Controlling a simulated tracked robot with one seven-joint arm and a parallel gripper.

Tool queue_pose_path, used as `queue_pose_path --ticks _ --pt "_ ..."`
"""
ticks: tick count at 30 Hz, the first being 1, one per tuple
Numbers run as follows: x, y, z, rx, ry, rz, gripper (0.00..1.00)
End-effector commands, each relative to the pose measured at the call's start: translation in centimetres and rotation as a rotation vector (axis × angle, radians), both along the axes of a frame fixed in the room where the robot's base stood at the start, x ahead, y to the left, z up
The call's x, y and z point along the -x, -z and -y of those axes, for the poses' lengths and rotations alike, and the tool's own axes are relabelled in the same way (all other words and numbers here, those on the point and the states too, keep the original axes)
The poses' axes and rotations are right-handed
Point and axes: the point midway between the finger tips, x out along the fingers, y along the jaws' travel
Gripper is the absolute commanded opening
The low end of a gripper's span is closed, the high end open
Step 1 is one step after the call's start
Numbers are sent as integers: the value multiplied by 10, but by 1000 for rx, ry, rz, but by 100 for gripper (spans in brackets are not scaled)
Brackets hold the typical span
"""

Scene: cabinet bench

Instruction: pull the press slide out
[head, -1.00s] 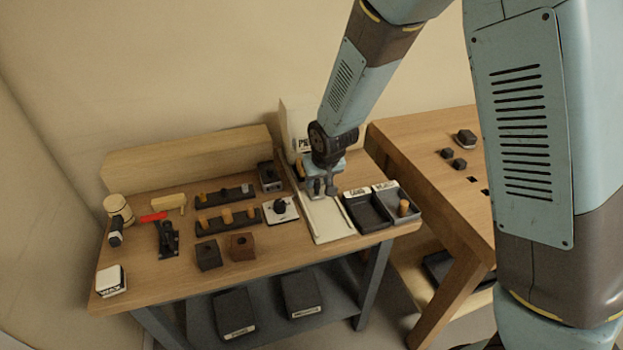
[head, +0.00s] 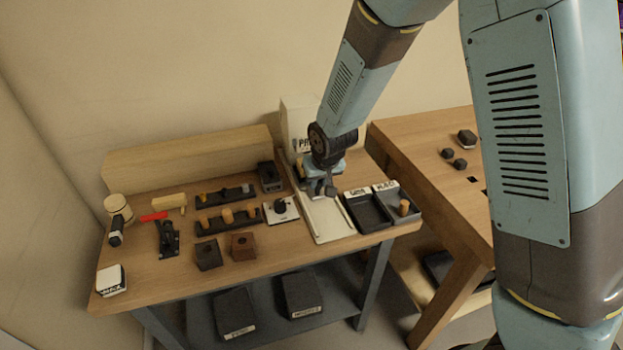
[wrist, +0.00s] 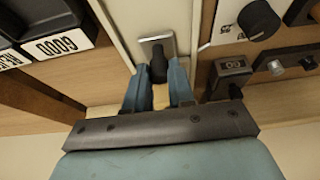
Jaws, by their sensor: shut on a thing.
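The press (head: 297,112) is a pale upright block at the back of the bench, partly hidden by my arm. Its pale, railed track (head: 325,220) runs forward to the bench's front edge. My gripper (head: 322,190) is low over the back part of this track. In the wrist view, my gripper's blue fingers (wrist: 158,84) are on both sides of a dark handle (wrist: 157,66), shut on it. A small grey metal plate (wrist: 158,43) lies just beyond the handle on the track; it looks like part of the press slide. My gripper hides the slide in the head view.
Two labelled dark trays (head: 369,211) stand close to the right of the track. A white plate with a black knob (head: 281,209) and peg racks (head: 228,217) are to its left. The front part of the track is clear.

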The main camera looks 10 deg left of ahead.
Motion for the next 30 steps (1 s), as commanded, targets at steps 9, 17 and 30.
queue_pose_path --ticks 9,17,30 --pt "12 1 11 42 4 -66 6" --pt "23 1 18 76 4 -119 6" --pt "27 1 22 90 6 -142 6"
